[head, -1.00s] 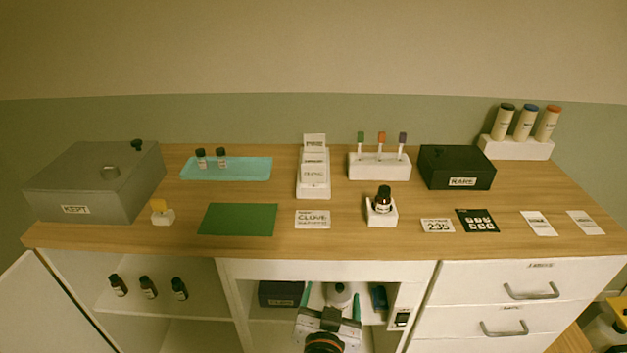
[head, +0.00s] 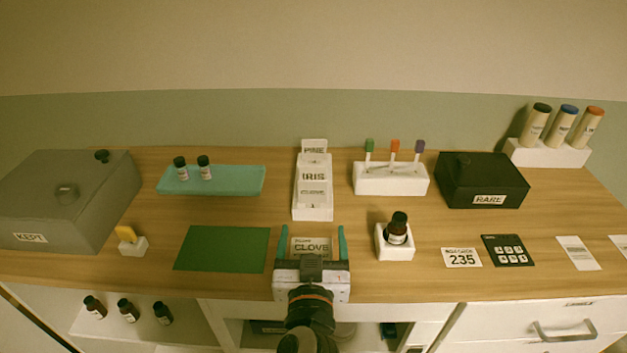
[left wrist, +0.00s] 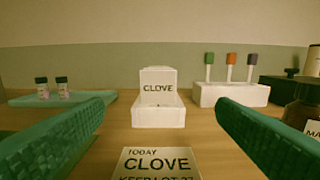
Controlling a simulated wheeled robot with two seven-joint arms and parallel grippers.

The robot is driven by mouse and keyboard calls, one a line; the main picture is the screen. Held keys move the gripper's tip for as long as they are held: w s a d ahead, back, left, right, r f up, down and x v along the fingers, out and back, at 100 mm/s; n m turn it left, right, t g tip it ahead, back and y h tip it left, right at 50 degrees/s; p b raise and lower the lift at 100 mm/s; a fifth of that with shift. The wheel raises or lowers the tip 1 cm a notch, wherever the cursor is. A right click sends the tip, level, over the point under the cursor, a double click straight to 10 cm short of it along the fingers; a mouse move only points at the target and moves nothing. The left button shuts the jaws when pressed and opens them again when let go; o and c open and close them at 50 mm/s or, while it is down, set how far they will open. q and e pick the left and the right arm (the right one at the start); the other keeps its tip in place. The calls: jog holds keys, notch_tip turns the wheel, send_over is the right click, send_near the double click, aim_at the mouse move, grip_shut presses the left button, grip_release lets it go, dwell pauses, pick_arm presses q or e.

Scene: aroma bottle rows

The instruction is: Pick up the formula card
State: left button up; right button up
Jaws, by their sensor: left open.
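A white card (head: 311,246) printed "CLOVE" lies flat near the front of the wooden counter. In the left wrist view the same card (left wrist: 158,163) reads "TODAY CLOVE" with a cut-off line below. A white holder (head: 313,213) with several upright cards stands behind it; in the left wrist view its front card (left wrist: 158,87) reads "CLOVE". I cannot tell which is the formula card. My left gripper (head: 312,240) is open and empty, its green fingers on either side of the flat card in the head view. My right gripper is not in view.
A green mat (head: 222,249) lies left of the flat card. A dark bottle (head: 397,228) in a white stand (head: 394,251) is to the right. A tester rack (head: 391,180), teal tray (head: 211,181), grey box (head: 60,205) and black box (head: 482,180) stand farther back.

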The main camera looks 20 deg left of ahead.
aim_at(313, 190)
pick_arm(q)
jog(key=shift+w+a+r+p, duration=0.15)
jog(key=shift+w+p, duration=0.15)
jog(key=shift+w, duration=0.25)
jog(key=shift+w+a+r+p, duration=0.15)
jog(key=shift+w+p, duration=0.1)
jog(key=shift+w, duration=0.3)
jog(key=p+x, duration=0.1)
jog(key=x, duration=0.2)
jog(key=shift+w, duration=0.15)
jog(key=shift+w+a+f, duration=0.15)
jog(key=shift+w+a, duration=0.05)
jog(key=shift+w, duration=0.15)
jog(key=shift+w+a+p, duration=0.1)
jog(key=shift+w+p, duration=0.2)
jog(key=shift+p, duration=0.1)
jog(key=p+x, duration=0.2)
jog(key=x, duration=0.2)
jog(key=shift+w+a+f, duration=0.1)
jog(key=shift+w+a, duration=0.05)
jog(key=shift+w, duration=0.2)
jog(key=shift+f, duration=0.1)
jog(key=c, duration=1.1)
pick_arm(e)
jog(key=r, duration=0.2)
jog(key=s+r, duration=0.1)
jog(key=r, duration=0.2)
